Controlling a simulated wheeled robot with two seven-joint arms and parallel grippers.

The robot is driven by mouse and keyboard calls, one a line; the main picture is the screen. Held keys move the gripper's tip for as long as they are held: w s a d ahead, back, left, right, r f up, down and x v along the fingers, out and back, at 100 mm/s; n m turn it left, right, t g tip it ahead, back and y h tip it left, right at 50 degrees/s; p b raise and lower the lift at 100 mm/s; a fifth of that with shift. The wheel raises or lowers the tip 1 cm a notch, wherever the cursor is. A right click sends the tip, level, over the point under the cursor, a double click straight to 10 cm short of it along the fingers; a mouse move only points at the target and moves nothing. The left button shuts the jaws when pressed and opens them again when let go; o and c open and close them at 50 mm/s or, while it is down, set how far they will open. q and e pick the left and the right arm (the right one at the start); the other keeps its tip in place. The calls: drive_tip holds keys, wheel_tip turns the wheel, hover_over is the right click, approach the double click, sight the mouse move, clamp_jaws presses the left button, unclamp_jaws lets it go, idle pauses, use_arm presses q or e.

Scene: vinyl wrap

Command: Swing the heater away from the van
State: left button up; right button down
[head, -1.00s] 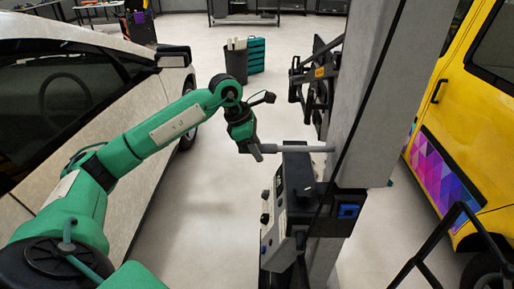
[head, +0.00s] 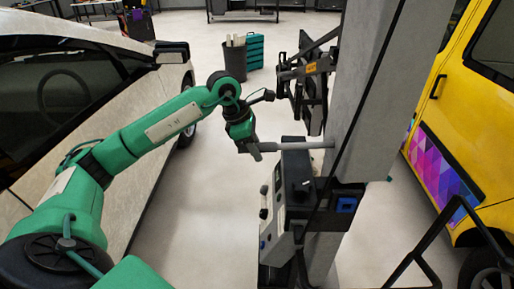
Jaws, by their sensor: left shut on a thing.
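The yellow van (head: 482,112) with a purple patterned panel stands at the right. A thick grey column (head: 375,85) stands between it and my left arm. The column carries a black jointed bracket (head: 308,85) with an orange label and a dark control box (head: 292,190). I cannot tell for sure which part is the heater. A grey bar handle (head: 300,146) sticks out to the left from the column, above the box. My left gripper (head: 256,152) is shut on the bar's left end. My right gripper is not in view.
A pale car (head: 150,150) stands close along the left. A dark bin (head: 235,62) and a teal drawer unit (head: 256,53) stand behind. A black rail (head: 432,255) is at the lower right. The floor (head: 200,215) between car and column is clear.

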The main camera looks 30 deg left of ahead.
use_arm(q)
drive_tip(key=shift+s+d+f, duration=0.15)
drive_tip(key=shift+s+f, duration=0.1)
drive_tip(key=shift+s, duration=0.25)
drive_tip(key=shift+o, duration=0.3)
drive_tip(key=shift+s+d+r+b, duration=0.25)
drive_tip(key=shift+s+d+b, duration=0.15)
drive_tip(key=shift+s, duration=0.25)
idle(0.3)
drive_tip(key=shift+s+d+f, duration=0.2)
drive_tip(key=shift+s+d, duration=0.1)
drive_tip(key=shift+s, duration=0.2)
idle(0.3)
drive_tip(key=shift+s+d+r, duration=0.15)
drive_tip(key=shift+r, duration=0.05)
idle(0.4)
drive_tip(key=o, duration=0.8)
drive_tip(key=shift+r, duration=0.1)
drive_tip(key=o, duration=0.3)
drive_tip(key=shift+a, duration=0.3)
